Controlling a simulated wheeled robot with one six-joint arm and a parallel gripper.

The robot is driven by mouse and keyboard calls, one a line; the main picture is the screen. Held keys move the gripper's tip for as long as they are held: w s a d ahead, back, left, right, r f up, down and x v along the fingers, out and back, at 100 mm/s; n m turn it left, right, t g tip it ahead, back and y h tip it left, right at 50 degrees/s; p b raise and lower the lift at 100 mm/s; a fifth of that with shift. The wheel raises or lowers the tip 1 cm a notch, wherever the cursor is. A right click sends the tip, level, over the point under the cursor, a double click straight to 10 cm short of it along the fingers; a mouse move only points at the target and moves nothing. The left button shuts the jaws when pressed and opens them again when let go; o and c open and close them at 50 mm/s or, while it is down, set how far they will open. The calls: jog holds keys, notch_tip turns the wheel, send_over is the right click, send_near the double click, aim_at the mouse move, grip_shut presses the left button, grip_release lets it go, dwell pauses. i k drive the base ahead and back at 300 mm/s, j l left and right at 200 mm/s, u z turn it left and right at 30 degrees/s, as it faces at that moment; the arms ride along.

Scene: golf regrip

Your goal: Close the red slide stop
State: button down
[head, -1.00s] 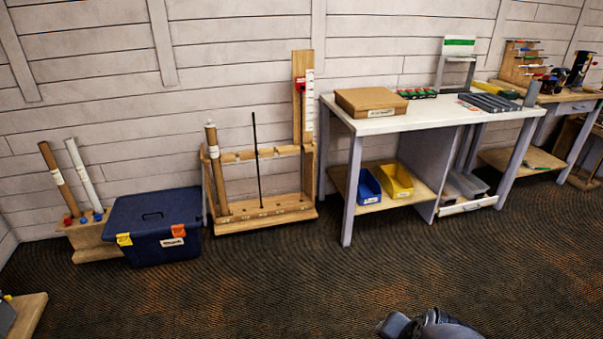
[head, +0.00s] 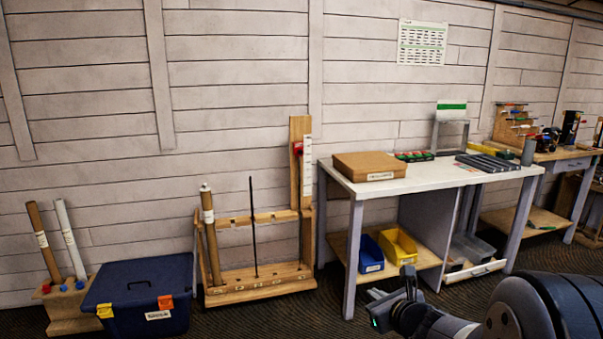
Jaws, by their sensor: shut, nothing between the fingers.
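The red slide stop (head: 298,149) sits on the tall wooden post with a white scale (head: 307,172), at the left of the scale and in the upper part of the post. It is small in the head view, so I cannot tell its exact position or shape. The post rises from the right end of a wooden club rack (head: 258,276). My gripper (head: 374,309) is at the lower middle right, in front of the bench, below and right of the stop and well apart from it. It is shut and empty.
A white-topped bench (head: 420,180) stands right of the rack, with a brown box (head: 370,166) on top and blue (head: 371,255) and yellow (head: 398,247) bins below. A blue chest (head: 140,290) stands left of the rack. Some bare floor shows in front.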

aim_at(299, 147)
jog(key=i+j, duration=0.15)
jog(key=i, duration=0.4)
jog(key=i+j, duration=0.1)
jog(key=i, duration=0.45)
jog(key=i+j, duration=0.15)
jog(key=i, duration=0.45)
jog(key=i+j+z, duration=0.1)
jog(key=i, duration=0.45)
jog(key=i+j, duration=0.2)
jog(key=i, duration=0.35)
jog(key=i+j, duration=0.2)
jog(key=i, duration=0.35)
